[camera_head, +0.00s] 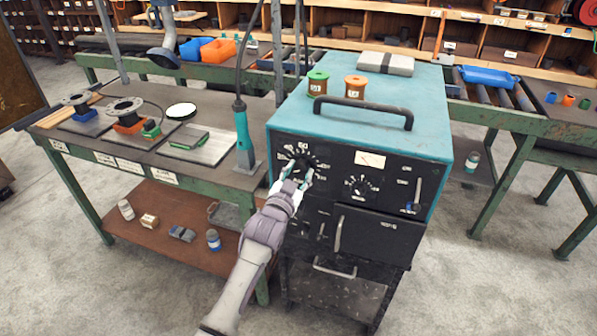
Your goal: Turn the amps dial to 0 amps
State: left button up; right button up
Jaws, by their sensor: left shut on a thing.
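A teal and black machine (345,230) stands in the middle, with two dials on its front panel. The left dial (301,158) is at the panel's upper left, with white marks around it. My left gripper (296,172) is at this dial, its two fingers shut on the dial's knob. The fingers hide most of the knob, so its pointer setting cannot be read. The right dial (360,186) sits lower and to the right, untouched. The panel lettering is too small to tell which dial is the amps dial. My right gripper is not in view.
A green-framed workbench (150,160) with flanges and plates stands close on the left. A teal torch (243,140) stands at its right end. A handle (338,235) and a lever (417,192) stick out of the machine's front. Grey floor is free at the right.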

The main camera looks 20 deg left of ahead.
pick_arm(q)
jog(key=shift+f+n, duration=0.1)
jog(key=shift+n, duration=0.2)
jog(key=o, duration=1.1)
jog(key=shift+o, duration=0.2)
jog(key=s, duration=1.2)
jog(key=shift+a, duration=0.2)
